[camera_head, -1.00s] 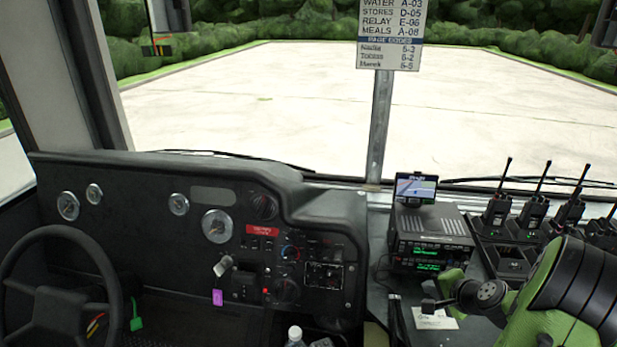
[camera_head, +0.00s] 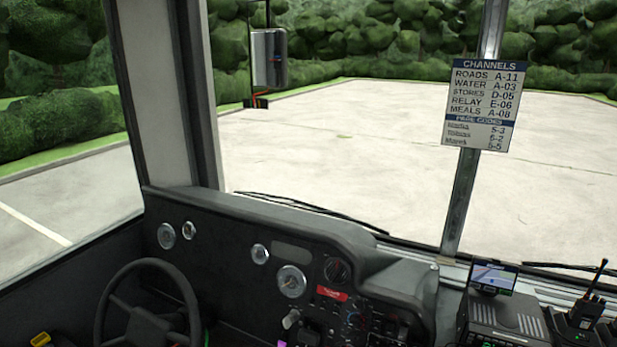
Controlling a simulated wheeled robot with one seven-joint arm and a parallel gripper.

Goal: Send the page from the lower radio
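The radio stack (camera_head: 505,325) stands on the console at the lower right, cut off by the bottom edge. A small lit display (camera_head: 493,277) sits on its top. The lower radio's front is out of frame or too cut off to read. A channel sign (camera_head: 486,104) hangs on the windscreen post, listing ROADS A-11, WATER A-03, STORES D-05, RELAY E-06 and MEALS A-08. Below that are page codes 5-3, 5-2 and 5-5, beside small names that are hard to read. My gripper is not in view.
The steering wheel (camera_head: 148,312) and dashboard (camera_head: 290,250) with gauges fill the lower left and middle. A handheld radio (camera_head: 587,308) with an antenna stands at the lower right. The windscreen post (camera_head: 462,205) rises behind the console.

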